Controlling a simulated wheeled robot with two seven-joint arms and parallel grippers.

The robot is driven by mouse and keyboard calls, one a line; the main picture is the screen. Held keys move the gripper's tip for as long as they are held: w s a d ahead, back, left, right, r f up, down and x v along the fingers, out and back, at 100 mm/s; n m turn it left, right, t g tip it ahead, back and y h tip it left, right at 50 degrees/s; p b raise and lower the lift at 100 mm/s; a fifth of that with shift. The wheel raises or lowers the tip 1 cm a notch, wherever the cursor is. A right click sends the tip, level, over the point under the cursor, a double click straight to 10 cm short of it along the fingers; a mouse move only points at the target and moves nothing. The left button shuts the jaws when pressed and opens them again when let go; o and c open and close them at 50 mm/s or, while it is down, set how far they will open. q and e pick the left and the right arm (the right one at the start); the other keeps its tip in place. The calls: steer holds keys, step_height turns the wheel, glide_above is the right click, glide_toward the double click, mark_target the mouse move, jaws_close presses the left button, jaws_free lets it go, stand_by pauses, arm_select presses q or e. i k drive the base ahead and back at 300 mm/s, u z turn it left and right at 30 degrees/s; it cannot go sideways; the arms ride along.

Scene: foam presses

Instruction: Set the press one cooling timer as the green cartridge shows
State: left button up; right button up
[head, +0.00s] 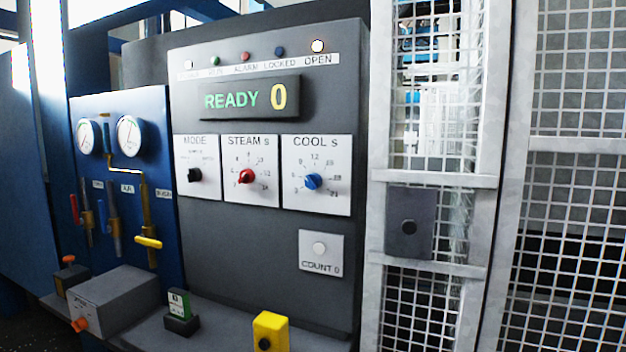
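The cooling timer is a blue knob (313,181) on a white plate marked "COOL s", at the right of the grey control panel (230,240). Its scale has small numbers around it, with 12 near the top; the exact setting is too small to read. A small green cartridge (179,303) with a white label stands upright in a dark holder on the ledge below the panel. Its label is too small to read. Neither of my grippers shows in the head view.
A red "STEAM s" knob (246,176) and a black "MODE" knob (195,175) sit left of the blue knob. The display (247,97) reads READY 0. A yellow box (270,331) and a grey box (113,302) stand below. A mesh guard (435,110) is at right.

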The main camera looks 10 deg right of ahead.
mark_target(314, 181)
steer(key=u, duration=0.95)
steer(key=k, duration=0.8)
steer(key=z, duration=1.5)
